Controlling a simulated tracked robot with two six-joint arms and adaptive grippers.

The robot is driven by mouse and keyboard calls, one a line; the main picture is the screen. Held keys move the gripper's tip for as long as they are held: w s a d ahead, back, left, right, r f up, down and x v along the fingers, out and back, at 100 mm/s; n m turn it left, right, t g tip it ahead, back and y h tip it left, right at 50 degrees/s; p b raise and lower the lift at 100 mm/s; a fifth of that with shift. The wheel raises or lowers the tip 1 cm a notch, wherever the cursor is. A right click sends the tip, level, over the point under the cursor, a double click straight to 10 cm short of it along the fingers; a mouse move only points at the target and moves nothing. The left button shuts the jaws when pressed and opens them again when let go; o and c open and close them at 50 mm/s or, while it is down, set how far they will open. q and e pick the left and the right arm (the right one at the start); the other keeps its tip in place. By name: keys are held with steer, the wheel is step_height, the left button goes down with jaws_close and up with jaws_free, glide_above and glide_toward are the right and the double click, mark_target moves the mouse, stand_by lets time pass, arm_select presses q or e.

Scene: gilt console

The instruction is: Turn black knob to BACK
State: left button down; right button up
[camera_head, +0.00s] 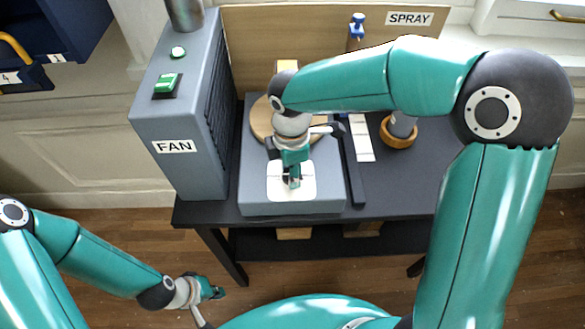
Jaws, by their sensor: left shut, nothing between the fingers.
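My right gripper (294,182) points down over a white plate (307,190) on the front top of a grey box (330,205). Its fingertips are at the middle of the plate. I cannot make out the black knob; the gripper and wrist cover the middle of the plate. I cannot tell whether the fingers are apart or closed on something. No "BACK" mark is readable. My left gripper (212,291) is shut and empty, low at the left, in front of the table and away from the box.
A grey cabinet (170,110) labelled FAN, with green buttons on top, stands left of the box. Behind are a wooden board (250,45), a SPRAY label (409,19) and a blue-topped item (357,25). A wooden ring (398,138) stands right. The dark table's (400,190) right front is clear.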

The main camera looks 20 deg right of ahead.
steer(key=shift+c, duration=1.3)
steer(key=shift+d, duration=0.15)
steer(key=shift+c, duration=0.8)
